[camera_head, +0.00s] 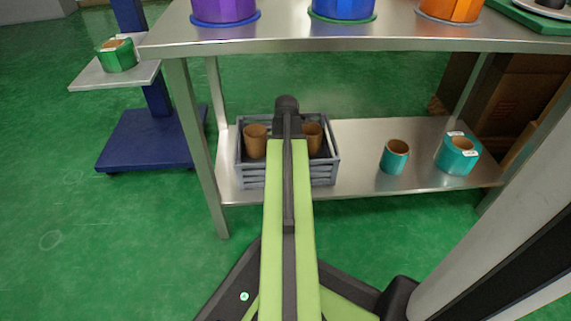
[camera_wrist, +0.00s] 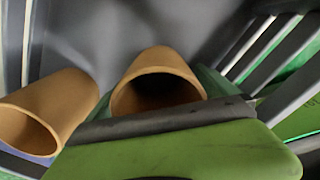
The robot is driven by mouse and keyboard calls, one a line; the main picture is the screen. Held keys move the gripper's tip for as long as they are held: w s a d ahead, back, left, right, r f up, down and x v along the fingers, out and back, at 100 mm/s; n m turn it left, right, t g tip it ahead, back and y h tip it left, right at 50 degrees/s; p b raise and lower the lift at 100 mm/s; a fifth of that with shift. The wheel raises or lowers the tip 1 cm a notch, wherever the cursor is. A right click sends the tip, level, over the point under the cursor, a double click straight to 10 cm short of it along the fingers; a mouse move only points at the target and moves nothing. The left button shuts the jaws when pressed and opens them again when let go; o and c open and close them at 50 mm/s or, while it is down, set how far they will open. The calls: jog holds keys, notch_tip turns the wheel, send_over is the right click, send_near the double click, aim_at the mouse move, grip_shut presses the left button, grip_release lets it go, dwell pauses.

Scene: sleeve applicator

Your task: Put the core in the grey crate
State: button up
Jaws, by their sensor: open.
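The grey slatted crate (camera_head: 251,177) stands on the lower shelf at its left end. Two brown hollow cores are in it: one on the left (camera_head: 255,147) and one on the right (camera_head: 314,139), both upright in the head view, partly hidden by my arm. The wrist view looks into the crate, with one core (camera_wrist: 158,65) in the middle beside my gripper (camera_wrist: 165,108) and another core (camera_wrist: 50,112) at lower left. My gripper is open, low in the crate; a green finger with a dark edge overlaps the middle core. Its other finger is hard to make out.
The steel bench top (camera_head: 375,30) overhangs the shelf and holds purple, blue and orange rolls. A small teal roll (camera_head: 395,157) and a larger labelled teal roll (camera_head: 457,155) stand right of the crate. A green roll (camera_head: 117,57) sits on a blue stand at left.

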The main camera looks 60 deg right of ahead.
notch_tip(320, 180, up, 12)
jog(key=p, duration=1.2)
